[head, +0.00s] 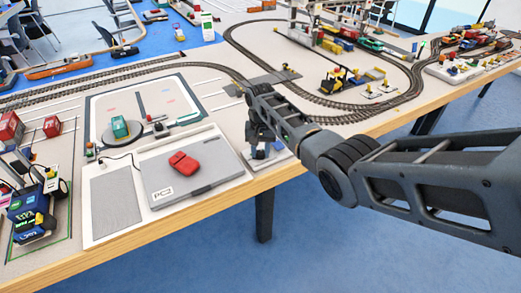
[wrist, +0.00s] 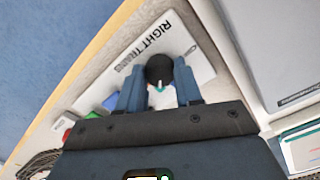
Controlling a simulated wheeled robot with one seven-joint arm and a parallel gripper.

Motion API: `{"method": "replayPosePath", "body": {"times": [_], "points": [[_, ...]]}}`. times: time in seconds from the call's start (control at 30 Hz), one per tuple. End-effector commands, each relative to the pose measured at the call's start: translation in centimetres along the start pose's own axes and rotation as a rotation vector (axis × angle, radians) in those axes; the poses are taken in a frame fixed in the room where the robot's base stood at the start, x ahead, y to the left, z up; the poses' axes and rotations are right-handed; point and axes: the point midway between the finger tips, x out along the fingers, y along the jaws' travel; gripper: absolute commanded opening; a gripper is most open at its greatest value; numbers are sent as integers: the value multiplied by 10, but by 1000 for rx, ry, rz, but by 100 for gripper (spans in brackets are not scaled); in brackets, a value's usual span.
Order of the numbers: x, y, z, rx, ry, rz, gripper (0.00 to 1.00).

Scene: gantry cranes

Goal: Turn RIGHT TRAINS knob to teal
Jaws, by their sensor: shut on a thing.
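The black RIGHT TRAINS knob (wrist: 159,68) stands on a white panel (wrist: 192,52) with the printed label RIGHT TRAINS in the wrist view. A light pointer mark shows on the knob's near side. Small coloured marks show just below it, but fingers and palm hide most of the dial, so I cannot tell which colour it points to. My gripper (wrist: 159,74) is shut on the knob, one finger on each side. In the head view my gripper (head: 264,146) is down at the panel near the table's front edge, and my arm hides the knob.
Train tracks (head: 335,100) curve behind. The table edge (wrist: 75,75) is near.

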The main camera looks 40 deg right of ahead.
Motion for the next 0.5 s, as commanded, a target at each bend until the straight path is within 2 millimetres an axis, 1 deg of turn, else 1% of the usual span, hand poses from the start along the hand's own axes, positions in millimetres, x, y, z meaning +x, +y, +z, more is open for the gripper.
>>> {"method": "replayPosePath", "body": {"times": [0.13,0.17,0.4,0.43,0.5], "points": [[-2,0,-2,0,6,-2,4],[-2,0,-2,0,6,-2,36],[-1,0,-2,-1,4,-1,59],[-1,0,-1,-1,4,-1,60],[-1,0,-1,-1,3,-1,60]]}}
